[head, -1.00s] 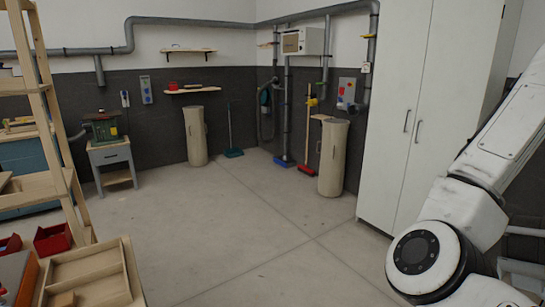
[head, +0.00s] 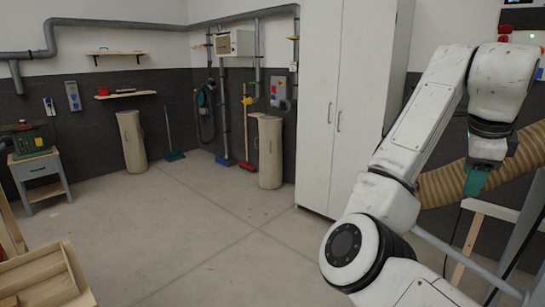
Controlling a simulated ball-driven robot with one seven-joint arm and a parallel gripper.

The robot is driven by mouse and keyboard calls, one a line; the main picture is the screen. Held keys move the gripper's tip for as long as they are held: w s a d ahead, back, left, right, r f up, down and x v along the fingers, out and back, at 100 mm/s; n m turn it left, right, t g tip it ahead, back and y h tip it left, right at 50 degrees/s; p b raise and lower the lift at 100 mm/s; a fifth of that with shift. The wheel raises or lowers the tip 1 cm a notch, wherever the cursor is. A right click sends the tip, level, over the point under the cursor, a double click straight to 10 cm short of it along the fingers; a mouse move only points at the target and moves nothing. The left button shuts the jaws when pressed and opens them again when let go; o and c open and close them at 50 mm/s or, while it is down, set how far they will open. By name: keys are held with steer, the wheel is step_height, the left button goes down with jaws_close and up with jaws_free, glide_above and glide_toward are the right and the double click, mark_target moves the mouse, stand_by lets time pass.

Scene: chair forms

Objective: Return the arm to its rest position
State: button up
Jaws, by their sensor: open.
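My white arm fills the right side of the head view, rising from a round dark-capped joint, bending at the top and hanging down again. At its end is my gripper (head: 478,182), small, with a teal part at its tip, in front of a ribbed tan hose. It is open, and I see nothing held in it. The gap between its fingers is hard to make out from this angle.
A tall white cabinet (head: 345,110) stands behind my arm. A pale trestle frame (head: 468,240) is at lower right, close to the arm. A wooden tray (head: 45,278) is at lower left. The concrete floor (head: 190,230) in the middle is clear.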

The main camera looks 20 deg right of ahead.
steer(key=s+a+f+n, duration=0.1)
steer(key=a+f+n, duration=0.2)
steer(key=f+n, duration=0.5)
steer(key=a+f+n+h, duration=0.1)
steer(key=a+f+n, duration=0.25)
steer(key=f, duration=0.85)
steer(key=s+a+f+n, duration=0.1)
steer(key=a+f+n, duration=0.4)
steer(key=f, duration=0.5)
steer(key=s+a+f+n+g+y, duration=0.1)
steer(key=s+a+f+n+y, duration=0.4)
steer(key=s+a+f+n, duration=0.7)
steer(key=s+a+f, duration=0.4)
steer(key=s+a, duration=0.1)
steer(key=shift+s+a+f+n, duration=0.2)
steer(key=shift+s+f+n, duration=0.1)
steer(key=shift+s+n, duration=0.05)
